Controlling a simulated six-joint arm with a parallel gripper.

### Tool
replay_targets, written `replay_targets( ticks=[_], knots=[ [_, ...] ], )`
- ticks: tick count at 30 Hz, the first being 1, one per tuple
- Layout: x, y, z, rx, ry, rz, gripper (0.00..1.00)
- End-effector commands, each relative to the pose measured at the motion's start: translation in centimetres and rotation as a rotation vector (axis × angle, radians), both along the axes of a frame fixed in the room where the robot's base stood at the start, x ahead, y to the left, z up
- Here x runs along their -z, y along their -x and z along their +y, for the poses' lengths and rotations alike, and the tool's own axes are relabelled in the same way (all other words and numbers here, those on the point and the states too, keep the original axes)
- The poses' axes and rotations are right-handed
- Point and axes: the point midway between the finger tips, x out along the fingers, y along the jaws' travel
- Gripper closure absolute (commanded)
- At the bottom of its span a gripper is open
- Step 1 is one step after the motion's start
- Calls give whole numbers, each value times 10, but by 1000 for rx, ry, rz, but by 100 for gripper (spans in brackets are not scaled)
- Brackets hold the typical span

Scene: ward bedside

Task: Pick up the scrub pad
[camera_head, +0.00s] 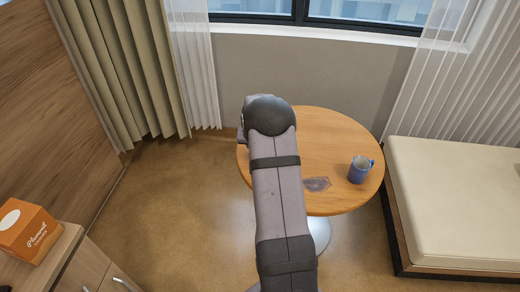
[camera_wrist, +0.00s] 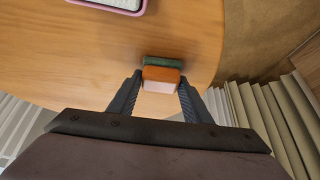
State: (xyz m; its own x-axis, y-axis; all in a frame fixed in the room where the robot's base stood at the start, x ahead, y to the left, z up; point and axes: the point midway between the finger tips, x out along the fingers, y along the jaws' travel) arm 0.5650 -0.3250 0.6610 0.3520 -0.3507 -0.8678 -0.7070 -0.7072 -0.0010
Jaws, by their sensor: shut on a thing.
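The scrub pad (camera_wrist: 162,78) is a small block with a dark green layer, an orange side and a pale end. It shows in the wrist view between the two fingers of my gripper (camera_wrist: 159,97). The fingers are shut on it, one on each side. Whether it touches the table or is held just above it, I cannot tell. In the head view my own arm hides the pad and the fingers.
The round wooden table (camera_head: 315,130) carries a blue mug (camera_head: 359,169) and a flat, greyish translucent patch (camera_head: 317,184). A pink-rimmed item (camera_wrist: 108,5) lies at the wrist view's top. A bed (camera_head: 460,185) stands right; an orange box (camera_head: 28,230) stands lower left.

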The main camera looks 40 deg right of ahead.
Motion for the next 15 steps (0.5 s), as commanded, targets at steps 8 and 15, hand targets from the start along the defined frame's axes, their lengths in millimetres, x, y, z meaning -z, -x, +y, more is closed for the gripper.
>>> replay_targets(
  ticks=[8, 15],
  knots=[
    [-38, -1, -1, 1, 2, -3, 77],
    [-76, -1, -1, 0, 3, -3, 77]
  ],
)
